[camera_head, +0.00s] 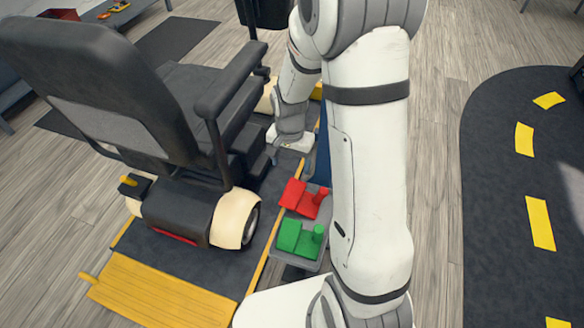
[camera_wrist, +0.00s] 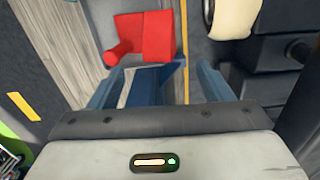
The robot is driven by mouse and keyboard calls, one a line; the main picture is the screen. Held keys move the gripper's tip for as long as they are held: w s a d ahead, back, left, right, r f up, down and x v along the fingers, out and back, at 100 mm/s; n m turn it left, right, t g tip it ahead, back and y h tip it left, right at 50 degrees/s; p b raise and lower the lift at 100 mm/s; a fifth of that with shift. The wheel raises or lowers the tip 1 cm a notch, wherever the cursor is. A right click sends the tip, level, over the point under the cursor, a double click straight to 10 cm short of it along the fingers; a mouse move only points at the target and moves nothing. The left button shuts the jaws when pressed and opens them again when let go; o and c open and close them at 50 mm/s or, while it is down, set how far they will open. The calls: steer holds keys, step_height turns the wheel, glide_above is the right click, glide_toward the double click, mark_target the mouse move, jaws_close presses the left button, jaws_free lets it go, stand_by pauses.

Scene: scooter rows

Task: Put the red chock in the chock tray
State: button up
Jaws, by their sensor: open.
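The red chock (camera_head: 305,198), a wedge with a round knob handle, sits on a small grey stand (camera_head: 310,263) beside the scooter in the head view, just behind a green chock (camera_head: 300,238). The red chock also shows at the top of the wrist view (camera_wrist: 150,36). My gripper (camera_head: 291,165) is open and empty, short of the red chock on its far side. In the wrist view its blue fingers (camera_wrist: 155,82) are spread below the chock and apart from it. I cannot tell which thing is the chock tray.
A black scooter (camera_head: 180,100) with cream wheel covers stands close on the left, on a dark yellow-edged strip. A yellow ramp (camera_head: 160,290) lies in front. A blue panel (camera_head: 322,150) is partly hidden behind my arm.

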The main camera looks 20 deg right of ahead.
steer(key=s+r+n+t, duration=0.1)
steer(key=s+r+n, duration=0.6)
steer(key=s+r, duration=0.9)
steer(key=shift+s+d, duration=0.25)
steer(key=shift+s, duration=0.05)
